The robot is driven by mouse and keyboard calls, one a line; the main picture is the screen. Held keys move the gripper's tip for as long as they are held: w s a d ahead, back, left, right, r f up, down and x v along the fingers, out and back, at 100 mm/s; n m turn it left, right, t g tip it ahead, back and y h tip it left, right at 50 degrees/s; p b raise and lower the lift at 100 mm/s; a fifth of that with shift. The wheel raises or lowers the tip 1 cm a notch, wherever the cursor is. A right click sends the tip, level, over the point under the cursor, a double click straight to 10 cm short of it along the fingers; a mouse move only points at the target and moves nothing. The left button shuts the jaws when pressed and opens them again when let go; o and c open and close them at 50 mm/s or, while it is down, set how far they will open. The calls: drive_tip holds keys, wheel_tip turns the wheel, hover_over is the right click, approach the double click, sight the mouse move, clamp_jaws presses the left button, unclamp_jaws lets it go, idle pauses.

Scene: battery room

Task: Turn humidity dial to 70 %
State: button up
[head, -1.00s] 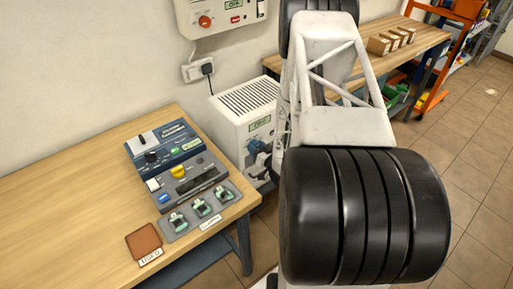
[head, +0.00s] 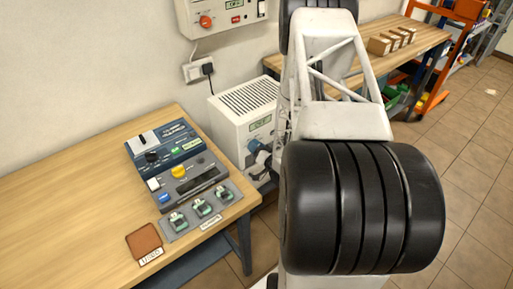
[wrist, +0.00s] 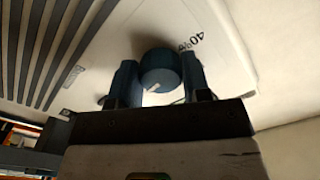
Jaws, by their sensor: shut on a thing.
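The humidity dial (wrist: 163,66) is a dark blue round knob on the white ribbed-top unit (head: 232,128). In the wrist view it sits between the two fingers of my gripper (wrist: 160,84), which are shut on its sides. A short pale mark shows on the dial's face, toward the lower left in the picture. No 70 % marking can be read.
A wooden bench (head: 60,200) stands to the left with a control panel (head: 165,150) and several small parts in a grey tray. A wall box (head: 225,15) hangs above the unit. A power plug (head: 207,70) is on the wall behind it. Another bench (head: 415,40) carries small boxes.

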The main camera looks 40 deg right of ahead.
drive_tip(key=o, duration=0.9)
drive_tip(key=shift+s, duration=3.95)
